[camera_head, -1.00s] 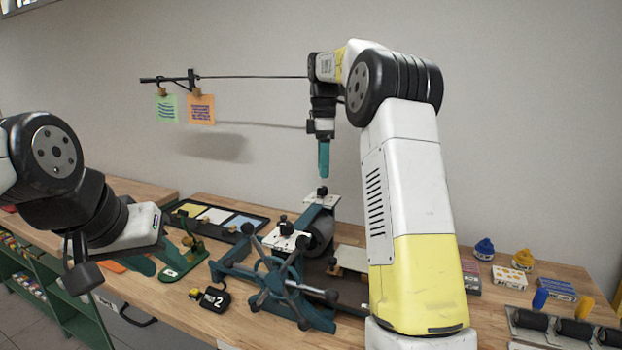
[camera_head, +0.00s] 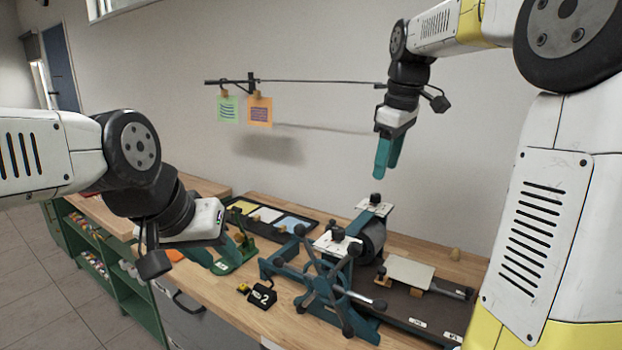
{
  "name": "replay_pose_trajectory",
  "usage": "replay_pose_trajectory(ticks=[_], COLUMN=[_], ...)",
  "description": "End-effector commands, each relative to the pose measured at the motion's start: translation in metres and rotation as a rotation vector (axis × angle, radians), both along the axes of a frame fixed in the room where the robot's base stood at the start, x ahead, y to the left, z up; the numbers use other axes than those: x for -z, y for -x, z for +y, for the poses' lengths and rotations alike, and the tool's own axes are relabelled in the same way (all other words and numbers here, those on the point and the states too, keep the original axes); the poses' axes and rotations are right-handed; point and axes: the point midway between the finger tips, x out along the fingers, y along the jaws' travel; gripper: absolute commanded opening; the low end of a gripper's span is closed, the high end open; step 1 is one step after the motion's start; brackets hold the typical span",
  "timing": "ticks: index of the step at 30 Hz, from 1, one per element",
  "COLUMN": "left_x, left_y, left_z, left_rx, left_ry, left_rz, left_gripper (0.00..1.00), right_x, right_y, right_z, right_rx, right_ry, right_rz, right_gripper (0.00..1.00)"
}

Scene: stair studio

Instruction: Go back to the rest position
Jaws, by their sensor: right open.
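My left gripper (camera_head: 215,245) is at the left, low over the bench front beside a small green stand; its fingers are mostly hidden behind its own white body, so I cannot tell whether it is open. My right gripper (camera_head: 387,158) hangs with teal fingers pointing down, open and empty. It is in the air above the teal press (camera_head: 330,262) with its grey roller and spoked wheel, apart from it.
The wooden bench (camera_head: 290,318) runs along the wall. A tray with coloured pads (camera_head: 268,216) lies behind. Two printed cards (camera_head: 260,111) hang from a wall line. A green shelf (camera_head: 110,262) stands at the left.

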Motion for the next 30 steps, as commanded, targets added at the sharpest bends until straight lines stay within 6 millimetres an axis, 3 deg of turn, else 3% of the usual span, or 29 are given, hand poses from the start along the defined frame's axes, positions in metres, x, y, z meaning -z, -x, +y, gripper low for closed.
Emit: replay_pose_trajectory(ticks=[1, 5, 9, 15, 21, 30], left_x=[0.0, 0.0, 0.0, 0.0, 0.0, 0.0], left_y=[0.0, 0.0, 0.0, 0.0, 0.0, 0.0], left_z=[0.0, 0.0, 0.0, 0.0, 0.0, 0.0], left_rx=[0.0, 0.0, 0.0, 0.0, 0.0, 0.0], left_ry=[0.0, 0.0, 0.0, 0.0, 0.0, 0.0], left_rz=[0.0, 0.0, 0.0, 0.0, 0.0, 0.0], left_gripper=[0.36, 0.36, 0.36, 0.36, 0.36, 0.36], right_x=[-0.002, 0.008, 0.03, 0.068, 0.088, 0.09], right_y=[0.025, 0.077, 0.133, 0.189, 0.21, 0.211], right_z=[0.002, 0.01, 0.018, 0.028, 0.032, 0.033], right_rx=[0.067, 0.258, 0.459, 0.682, 0.775, 0.783], right_ry=[-0.029, -0.116, -0.223, -0.363, -0.423, -0.427], right_rz=[-0.027, -0.085, -0.136, -0.18, -0.192, -0.19], right_gripper=[0.49, 0.49, 0.49, 0.49, 0.49, 0.49])
